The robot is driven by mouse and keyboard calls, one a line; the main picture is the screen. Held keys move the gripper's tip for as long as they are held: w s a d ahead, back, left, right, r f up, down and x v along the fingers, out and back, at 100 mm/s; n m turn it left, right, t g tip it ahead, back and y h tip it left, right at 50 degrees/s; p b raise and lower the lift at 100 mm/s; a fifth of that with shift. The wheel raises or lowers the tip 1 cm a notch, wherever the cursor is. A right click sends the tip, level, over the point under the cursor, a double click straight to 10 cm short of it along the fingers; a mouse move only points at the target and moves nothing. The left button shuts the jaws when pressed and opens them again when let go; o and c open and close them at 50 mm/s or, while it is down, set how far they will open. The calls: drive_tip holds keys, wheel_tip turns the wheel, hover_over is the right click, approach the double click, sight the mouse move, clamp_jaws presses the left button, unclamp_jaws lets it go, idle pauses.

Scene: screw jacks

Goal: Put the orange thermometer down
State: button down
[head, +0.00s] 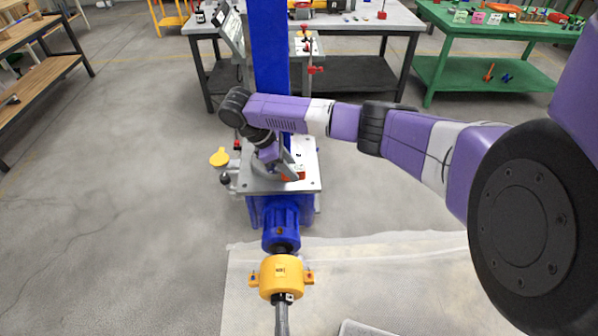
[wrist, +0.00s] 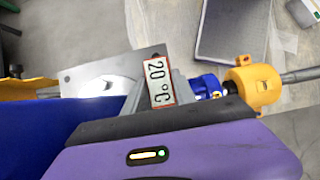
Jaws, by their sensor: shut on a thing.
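My gripper (head: 288,172) is shut on the orange thermometer (head: 299,173), low over the grey plate (head: 258,184) of the blue machine. In the wrist view the thermometer (wrist: 160,83) shows a white face with a red border reading 20 °C, between the grey fingers (wrist: 165,95). The plate (wrist: 85,78) shows behind it. The fingers hide much of the thermometer's body, and I cannot tell whether it touches the plate.
A tall blue column (head: 270,60) rises behind the plate. A yellow round part (head: 220,157) sticks out on the left. A blue motor and a yellow collar (head: 281,277) on a shaft lie in front. A grey table (head: 350,20) and a green table (head: 500,28) stand behind.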

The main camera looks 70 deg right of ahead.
drive_tip(key=shift+s+d, duration=0.3)
drive_tip(key=shift+s, duration=0.35)
drive_tip(key=shift+s+d+r+p, duration=0.1)
drive_tip(key=shift+s+d+p, duration=0.15)
drive_tip(key=shift+s, duration=0.2)
drive_tip(key=shift+a+f+p, duration=0.1)
drive_tip(key=shift+f+p, duration=0.25)
drive_tip(key=shift+f, duration=1.55)
drive_tip(key=shift+f, duration=0.15)
drive_tip(key=c, duration=1)
unclamp_jaws()
